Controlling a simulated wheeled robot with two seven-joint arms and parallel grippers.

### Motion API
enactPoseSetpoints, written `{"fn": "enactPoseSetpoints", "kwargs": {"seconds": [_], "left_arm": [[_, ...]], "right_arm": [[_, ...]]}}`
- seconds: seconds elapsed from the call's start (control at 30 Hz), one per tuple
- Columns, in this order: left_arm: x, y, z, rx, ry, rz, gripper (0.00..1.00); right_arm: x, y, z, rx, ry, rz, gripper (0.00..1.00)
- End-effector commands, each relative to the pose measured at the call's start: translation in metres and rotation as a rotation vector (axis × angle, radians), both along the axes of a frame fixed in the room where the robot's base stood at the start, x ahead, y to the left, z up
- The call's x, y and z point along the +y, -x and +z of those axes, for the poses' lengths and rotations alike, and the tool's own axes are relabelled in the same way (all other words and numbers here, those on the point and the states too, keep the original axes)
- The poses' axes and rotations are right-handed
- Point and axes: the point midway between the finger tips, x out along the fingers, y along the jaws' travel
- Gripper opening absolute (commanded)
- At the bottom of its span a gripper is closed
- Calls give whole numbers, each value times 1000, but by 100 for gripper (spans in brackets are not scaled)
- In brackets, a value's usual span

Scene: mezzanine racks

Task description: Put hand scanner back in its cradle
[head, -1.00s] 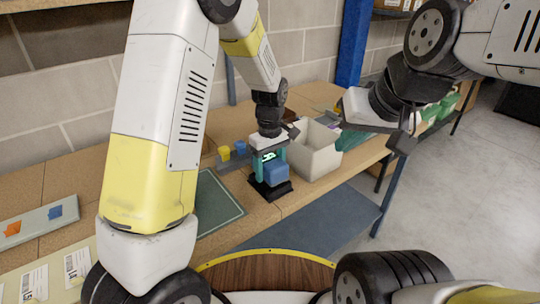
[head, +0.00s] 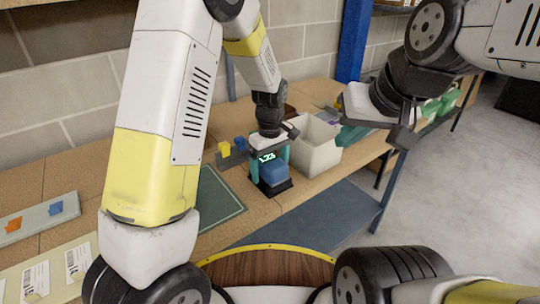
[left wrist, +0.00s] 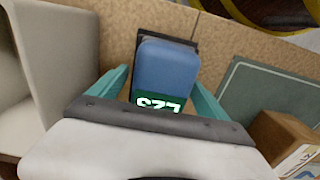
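The hand scanner (head: 273,173), a blue body with a lit dark-green display, stands on a black base that looks like its cradle (head: 277,188), on the bench. In the left wrist view the scanner (left wrist: 167,68) lies between the teal fingers, its display nearest the palm and the dark cradle edge (left wrist: 196,44) behind it. My left gripper (head: 270,168) is over it, one finger on each side. The fingers look spread, with a gap on the left in the left wrist view (left wrist: 160,76).
A pale open bin (head: 316,158) stands close on the right of the scanner. A grey-green mat (head: 220,207) lies to the left, with small yellow and blue pieces (head: 224,149) behind. A cardboard box (left wrist: 285,137) shows in the left wrist view. A blue post (head: 352,45) rises behind the bench.

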Motion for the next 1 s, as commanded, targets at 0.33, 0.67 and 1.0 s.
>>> {"fn": "enactPoseSetpoints", "kwargs": {"seconds": [0.33, 0.67, 1.0], "left_arm": [[0, 0, 6, -1, 1, 0, 87], [0, 0, 60, -2, 1, 0, 87], [18, 10, 107, -36, 50, -47, 87]], "right_arm": [[0, 0, 0, 0, 0, 0, 0], [0, 0, 0, 0, 0, 0, 0], [0, 0, 0, 0, 0, 0, 0]]}}
